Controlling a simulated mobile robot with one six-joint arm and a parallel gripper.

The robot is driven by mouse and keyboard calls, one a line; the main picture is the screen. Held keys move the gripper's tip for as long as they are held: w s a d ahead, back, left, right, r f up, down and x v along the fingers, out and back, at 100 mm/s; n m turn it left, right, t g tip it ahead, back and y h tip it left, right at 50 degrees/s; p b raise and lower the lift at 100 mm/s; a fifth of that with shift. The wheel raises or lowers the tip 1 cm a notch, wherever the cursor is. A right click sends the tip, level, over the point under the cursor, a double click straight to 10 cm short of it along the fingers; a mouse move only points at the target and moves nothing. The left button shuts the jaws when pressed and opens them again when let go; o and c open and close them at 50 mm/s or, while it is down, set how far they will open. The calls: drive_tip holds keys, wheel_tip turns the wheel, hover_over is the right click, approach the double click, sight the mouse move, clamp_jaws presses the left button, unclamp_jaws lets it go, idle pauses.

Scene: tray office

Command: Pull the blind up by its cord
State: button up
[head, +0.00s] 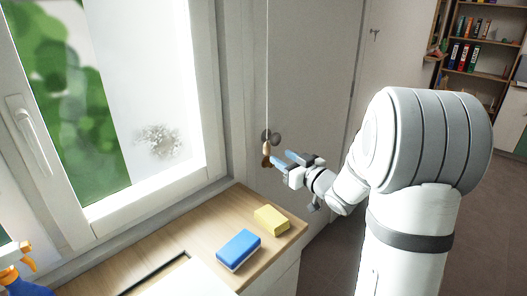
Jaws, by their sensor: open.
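A thin pale cord (267,70) hangs straight down from above the picture, to the right of the window. At its lower end is a small wooden pull (267,148) with a darker bottom. The blind itself is not in view. My gripper (282,160) is open, just right of the pull in the picture, at about its height. Its blue-grey fingers point left towards the pull. The pull appears outside the fingers; whether they touch it I cannot tell.
Below are a wooden sill top (190,240), a blue sponge (238,247) and a yellow sponge (271,219). The window (160,80) has a smudge on its glass. A spray bottle (20,270) stands lower left. A bookshelf (470,50) is far right.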

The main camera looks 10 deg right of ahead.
sight(269, 151)
drive_tip(key=x, duration=0.4)
drive_tip(key=p+x, duration=0.1)
drive_tip(key=x, duration=0.3)
drive_tip(key=shift+s+a, duration=0.1)
drive_tip(key=shift+a, duration=0.15)
drive_tip(key=shift+c, duration=0.4)
clamp_jaws()
